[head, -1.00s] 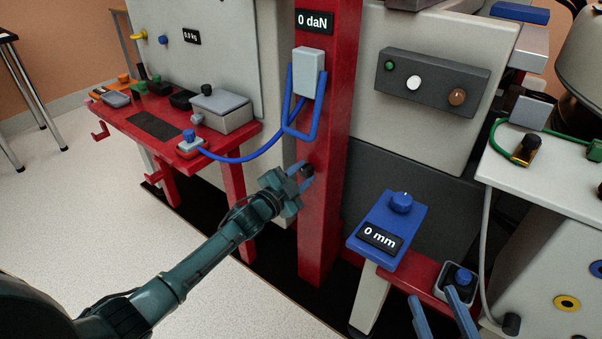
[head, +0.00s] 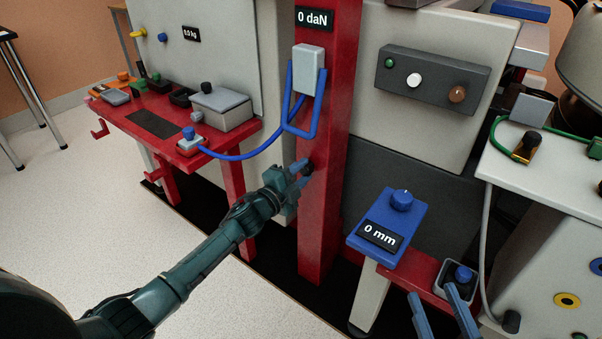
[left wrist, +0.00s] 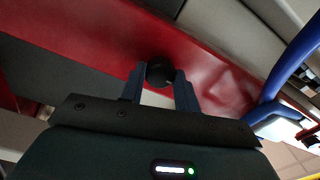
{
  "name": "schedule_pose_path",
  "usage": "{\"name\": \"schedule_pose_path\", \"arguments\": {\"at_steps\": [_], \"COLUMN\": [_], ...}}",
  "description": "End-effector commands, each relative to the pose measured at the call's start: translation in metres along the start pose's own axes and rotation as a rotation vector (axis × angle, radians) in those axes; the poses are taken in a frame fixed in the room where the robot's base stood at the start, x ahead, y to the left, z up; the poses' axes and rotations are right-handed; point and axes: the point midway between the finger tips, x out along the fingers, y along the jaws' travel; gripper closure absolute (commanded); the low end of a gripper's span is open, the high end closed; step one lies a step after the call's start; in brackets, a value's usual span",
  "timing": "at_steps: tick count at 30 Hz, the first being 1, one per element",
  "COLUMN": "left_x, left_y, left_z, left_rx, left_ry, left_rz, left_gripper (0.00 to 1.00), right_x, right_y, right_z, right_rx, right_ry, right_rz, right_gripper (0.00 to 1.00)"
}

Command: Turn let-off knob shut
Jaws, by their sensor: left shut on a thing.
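The let-off knob (left wrist: 159,72) is a round black knob on the face of the red column (head: 323,200). In the left wrist view it sits between the two blue fingertips of my left gripper (left wrist: 159,80), which is shut on it. In the head view the left gripper (head: 302,170) reaches the column, and its fingers partly hide the knob (head: 309,167). My right gripper (head: 440,312) shows only as two blue fingers at the bottom edge. They stand apart with nothing seen between them.
A "0 daN" display (head: 311,18) tops the column, with a grey box (head: 309,70) and blue hose (head: 304,130) below it. A blue "0 mm" unit (head: 388,228) stands to the right. A red table (head: 130,120) with several items is at left.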

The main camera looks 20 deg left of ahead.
Motion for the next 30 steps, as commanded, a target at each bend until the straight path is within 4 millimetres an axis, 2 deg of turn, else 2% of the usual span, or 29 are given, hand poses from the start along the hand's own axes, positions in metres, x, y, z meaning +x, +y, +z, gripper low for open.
{"name": "schedule_pose_path", "arguments": {"at_steps": [8, 9, 16, 25, 30], "left_x": [0.0, 0.0, 0.0, -0.003, -0.024], "left_y": [0.001, 0.001, 0.001, 0.0, -0.001], "left_z": [0.0, 0.0, 0.0, 0.0, 0.0], "left_rx": [0.005, 0.005, 0.003, 0.002, 0.002], "left_ry": [0.0, 0.0, 0.0, 0.0, -0.001], "left_rz": [0.001, 0.001, 0.001, 0.001, 0.004], "left_gripper": [0.91, 0.66, 0.47, 0.47, 0.47], "right_x": [0.0, 0.0, 0.0, 0.0, 0.002], "right_y": [-0.001, -0.001, -0.001, -0.001, 0.001], "right_z": [0.002, 0.002, 0.004, 0.002, -0.006], "right_rx": [0.0, 0.0, 0.0, -0.003, -0.022], "right_ry": [-0.003, -0.004, -0.008, -0.005, -0.001], "right_rz": [-0.001, -0.001, -0.002, -0.002, -0.002], "right_gripper": [0.64, 0.64, 0.64, 0.64, 0.64]}}
